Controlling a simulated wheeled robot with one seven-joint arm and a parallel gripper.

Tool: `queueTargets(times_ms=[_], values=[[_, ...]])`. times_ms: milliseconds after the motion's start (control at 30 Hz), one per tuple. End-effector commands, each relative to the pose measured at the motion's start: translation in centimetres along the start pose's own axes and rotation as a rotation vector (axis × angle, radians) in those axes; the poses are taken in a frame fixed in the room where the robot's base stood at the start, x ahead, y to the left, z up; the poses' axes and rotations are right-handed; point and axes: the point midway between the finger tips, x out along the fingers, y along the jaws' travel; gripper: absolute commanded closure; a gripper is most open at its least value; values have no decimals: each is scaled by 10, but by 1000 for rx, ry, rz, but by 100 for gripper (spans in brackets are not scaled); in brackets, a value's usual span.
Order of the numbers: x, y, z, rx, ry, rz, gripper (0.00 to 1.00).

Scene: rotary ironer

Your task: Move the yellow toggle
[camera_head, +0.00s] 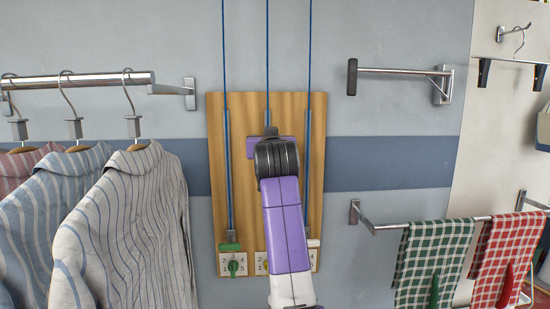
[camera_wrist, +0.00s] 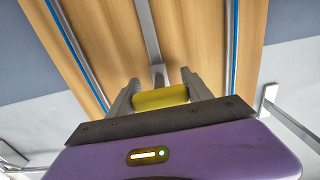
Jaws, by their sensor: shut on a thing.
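The yellow toggle (camera_wrist: 160,98) shows in the wrist view as a short yellow bar in front of a metal rail on a wooden board. My gripper (camera_wrist: 159,92) is shut on it, one grey finger at each end of the bar. In the head view my purple arm covers the middle of the board (camera_head: 217,150) and hides the toggle and the fingertips. The middle number plate (camera_head: 261,268) with a yellow mark shows partly beside my arm.
A green toggle (camera_head: 230,247) sits low on the left rail and a white one (camera_head: 313,243) low on the right. Striped shirts (camera_head: 130,230) hang at left. A wall bar (camera_head: 400,71) and checked towels (camera_head: 433,262) are at right.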

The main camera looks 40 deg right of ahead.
Motion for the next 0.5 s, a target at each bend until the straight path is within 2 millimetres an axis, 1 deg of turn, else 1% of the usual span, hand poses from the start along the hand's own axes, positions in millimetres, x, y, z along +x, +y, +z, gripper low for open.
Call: queueTargets(times_ms=[33, 133, 300, 500], values=[[0, 0, -19, 2, 11, 0, 100], [0, -1, -32, 2, 10, 0, 100], [1, -1, -42, 2, 6, 0, 100], [1, -1, -46, 2, 7, 0, 100]])
